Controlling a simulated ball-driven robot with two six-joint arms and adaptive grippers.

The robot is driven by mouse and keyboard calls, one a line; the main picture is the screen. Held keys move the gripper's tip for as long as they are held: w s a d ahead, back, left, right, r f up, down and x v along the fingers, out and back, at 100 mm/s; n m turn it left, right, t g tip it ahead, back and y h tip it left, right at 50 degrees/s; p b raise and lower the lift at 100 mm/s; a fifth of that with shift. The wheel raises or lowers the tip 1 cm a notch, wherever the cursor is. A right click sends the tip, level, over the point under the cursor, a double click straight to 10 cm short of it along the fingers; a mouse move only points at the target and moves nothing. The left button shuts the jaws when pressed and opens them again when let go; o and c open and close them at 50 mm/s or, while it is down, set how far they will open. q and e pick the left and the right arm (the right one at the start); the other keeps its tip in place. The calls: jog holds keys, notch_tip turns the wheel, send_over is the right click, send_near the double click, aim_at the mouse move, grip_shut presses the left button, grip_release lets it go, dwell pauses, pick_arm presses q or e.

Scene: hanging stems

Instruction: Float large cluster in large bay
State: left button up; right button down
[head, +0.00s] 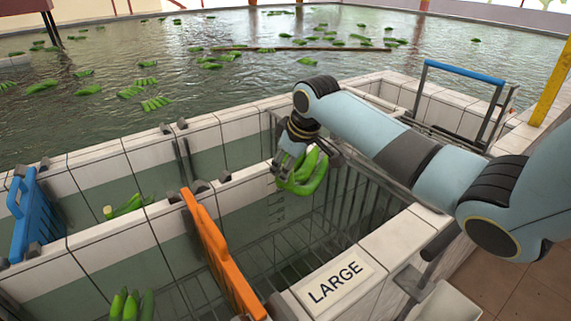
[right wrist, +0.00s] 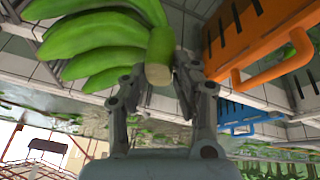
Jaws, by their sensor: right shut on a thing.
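A green banana cluster (head: 302,174) hangs from my right gripper (head: 297,150) in the head view, over the bay beside the white "LARGE" sign (head: 335,282). In the right wrist view the cluster (right wrist: 98,45) fills the upper left, and my right gripper (right wrist: 155,92) is shut on its cut stem (right wrist: 160,55). The large bay (head: 388,230) has tiled walls and a metal grille inside. How far the cluster is above the bay floor is hard to tell. My left gripper is not in view.
An orange gate (head: 222,255) stands at the bay's left, and a blue gate (head: 33,215) farther left. Other clusters (head: 127,206) lie in neighbouring bays. A big pool (head: 200,100) with floating bananas lies behind. A blue-handled frame (head: 463,72) stands at back right.

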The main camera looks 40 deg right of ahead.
jog(key=shift+f, duration=0.6)
pick_arm(q)
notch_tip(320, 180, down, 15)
jog(key=b, duration=1.4)
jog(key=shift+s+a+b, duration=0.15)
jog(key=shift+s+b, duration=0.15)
jog(key=shift+b, duration=0.1)
pick_arm(e)
notch_tip(320, 180, down, 24)
jog(key=shift+r, duration=0.2)
pick_arm(q)
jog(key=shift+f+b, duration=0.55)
jog(key=shift+b, duration=0.1)
pick_arm(e)
jog(key=shift+s+f, duration=0.1)
jog(key=shift+f, duration=0.9)
